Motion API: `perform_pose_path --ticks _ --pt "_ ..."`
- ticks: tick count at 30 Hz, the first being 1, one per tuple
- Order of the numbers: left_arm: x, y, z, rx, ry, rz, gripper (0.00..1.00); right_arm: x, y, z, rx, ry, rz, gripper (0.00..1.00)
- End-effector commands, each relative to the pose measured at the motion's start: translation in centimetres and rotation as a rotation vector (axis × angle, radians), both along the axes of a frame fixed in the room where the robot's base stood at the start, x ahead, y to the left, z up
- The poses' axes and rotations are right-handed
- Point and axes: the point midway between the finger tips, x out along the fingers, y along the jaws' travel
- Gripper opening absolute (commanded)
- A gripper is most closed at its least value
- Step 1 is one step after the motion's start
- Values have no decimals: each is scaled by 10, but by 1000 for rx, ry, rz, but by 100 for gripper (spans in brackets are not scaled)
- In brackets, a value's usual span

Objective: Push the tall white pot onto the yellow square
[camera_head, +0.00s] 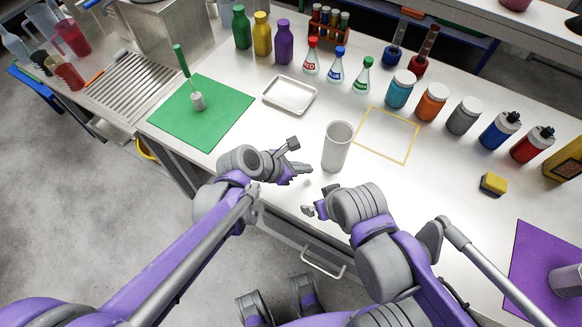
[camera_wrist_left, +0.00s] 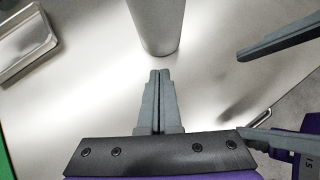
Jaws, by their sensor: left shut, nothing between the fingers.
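The tall white pot (camera_head: 337,148) stands upright on the white bench, left of and nearer to me than the yellow square (camera_head: 411,144), a thin outline on the bench top. The pot is outside the outline. My left gripper (camera_head: 309,169) is shut and empty, low over the bench just left of the pot's base. In the left wrist view the closed fingertips (camera_wrist_left: 160,74) point at the pot's lower wall (camera_wrist_left: 155,28), with a small gap seeming to lie between. My right gripper (camera_head: 309,210) is near the bench's front edge; its fingers look spread in the left wrist view.
A metal tray (camera_head: 290,95) and green mat (camera_head: 220,130) lie to the left. Flasks and a row of jars (camera_head: 432,102) stand behind the yellow square. A yellow sponge (camera_head: 493,184) lies to its right. The square's inside is clear.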

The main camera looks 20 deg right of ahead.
Motion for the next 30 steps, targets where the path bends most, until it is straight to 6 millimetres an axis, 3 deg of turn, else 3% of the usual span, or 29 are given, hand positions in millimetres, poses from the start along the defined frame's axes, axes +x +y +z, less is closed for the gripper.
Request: perform_pose_path --ticks 6,22,26,30 --pt "5 -26 2 0 -1 -3 0 1 0 3 0 -1 0 100" --pt "7 -37 2 0 -1 -4 0 0 0 2 0 -1 0 100" --pt "12 -65 1 0 -1 -7 0 0 0 -4 0 1 0 100" --pt "20 -107 1 -1 -2 -7 0 -1 0 -9 0 3 0 100"
